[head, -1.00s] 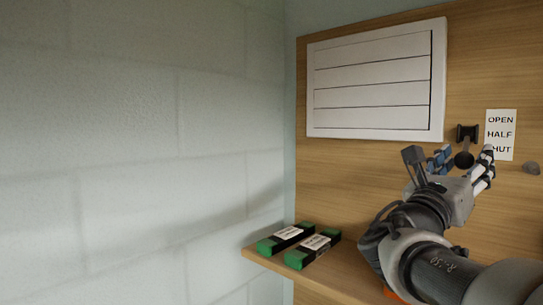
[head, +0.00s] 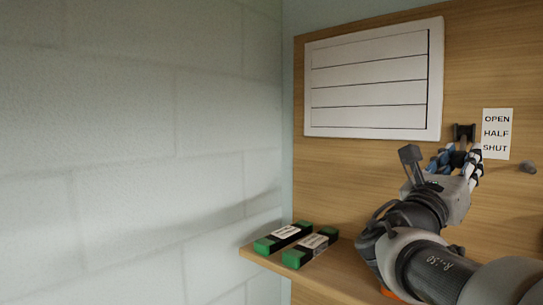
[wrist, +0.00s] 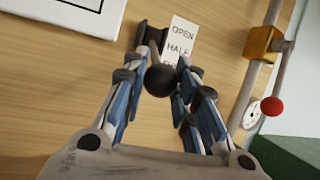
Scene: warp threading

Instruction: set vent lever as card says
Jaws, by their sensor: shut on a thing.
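The vent (head: 368,82) is a white panel with several flat slats, up on the wooden wall. The vent lever, on a dark bracket (head: 464,131), stands right of it and points down. Its dark round knob (wrist: 160,80) shows between my fingers in the wrist view. My gripper (head: 459,158) is shut on the lever at this knob; its fingers hide much of the knob in the head view. The white card (head: 497,134) just right of the lever reads OPEN, HALF, SHUT from top to bottom. In the wrist view, the fingers cover its lowest word.
Two green and black boxes with white labels, a left one (head: 283,238) and a right one (head: 310,249), lie on the wooden shelf (head: 262,254). A grey knob (head: 527,167) is right of the card. The wrist view shows a pipe with a brass fitting (wrist: 262,44) and a red ball (wrist: 272,106).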

